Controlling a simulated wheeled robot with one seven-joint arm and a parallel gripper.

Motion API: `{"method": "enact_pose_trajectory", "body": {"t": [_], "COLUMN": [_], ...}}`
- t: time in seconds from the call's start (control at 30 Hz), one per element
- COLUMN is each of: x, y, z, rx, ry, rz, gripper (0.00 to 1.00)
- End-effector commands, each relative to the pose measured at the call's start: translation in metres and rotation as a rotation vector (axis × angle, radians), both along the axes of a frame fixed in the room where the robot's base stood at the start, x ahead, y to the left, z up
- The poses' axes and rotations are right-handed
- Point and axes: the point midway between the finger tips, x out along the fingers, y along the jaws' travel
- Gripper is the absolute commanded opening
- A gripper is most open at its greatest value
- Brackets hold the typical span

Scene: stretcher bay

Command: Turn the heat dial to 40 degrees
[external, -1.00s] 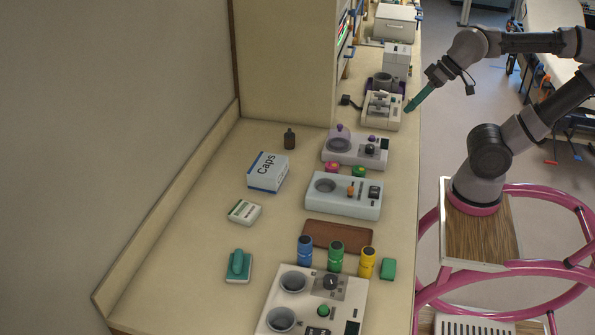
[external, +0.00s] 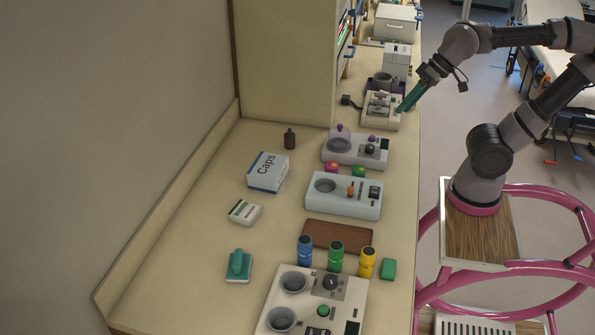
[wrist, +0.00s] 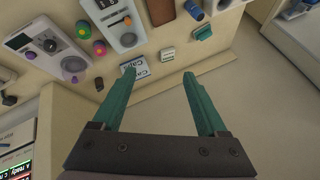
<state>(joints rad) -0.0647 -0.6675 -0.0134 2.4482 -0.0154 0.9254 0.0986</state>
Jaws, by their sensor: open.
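Several benchtop devices carry knobs, and the labels are too small to tell which knob is the heat dial. The front two-cup device (external: 343,300) has a dark dial (external: 330,282) on a grey plate. The middle one-cup device (external: 318,206) has an orange knob (external: 351,190). The device with the purple lid (external: 345,158) has a black dial (external: 369,149); it also shows at the left of the wrist view (wrist: 28,42). My gripper (external: 401,109) is open and empty, its teal fingers spread in the wrist view (wrist: 164,76). It is beside a far cream device (external: 380,122), beyond the purple-lidded one.
Blue (external: 305,250), green (external: 336,256) and yellow (external: 367,262) bottles stand behind the front device. A brown mat (external: 337,235), a Caps box (external: 268,172) and pink and green caps lie on the bench. A tall cabinet (external: 285,60) stands at the back. The bench's left part is mostly clear.

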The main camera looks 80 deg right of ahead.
Motion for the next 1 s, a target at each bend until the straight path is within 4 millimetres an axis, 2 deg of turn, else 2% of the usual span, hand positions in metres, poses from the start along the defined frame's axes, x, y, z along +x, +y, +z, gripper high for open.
{"method": "enact_pose_trajectory", "body": {"t": [0.13,0.27,0.37,0.5,0.63,0.8,0.9,1.0], "x": [0.042,0.078,0.102,0.126,0.137,0.134,0.128,0.124], "y": [0.036,0.079,0.118,0.18,0.243,0.314,0.342,0.357], "z": [-0.004,-0.017,-0.034,-0.067,-0.108,-0.164,-0.188,-0.202], "rx": [0.075,0.122,0.134,0.124,0.09,0.033,0.009,-0.003], "ry": [0.13,0.253,0.342,0.447,0.521,0.572,0.578,0.58], "rz": [-0.042,-0.108,-0.166,-0.256,-0.349,-0.461,-0.507,-0.538], "gripper": [0.76,0.76,0.76,0.76,0.76,0.76,0.76,0.76]}}
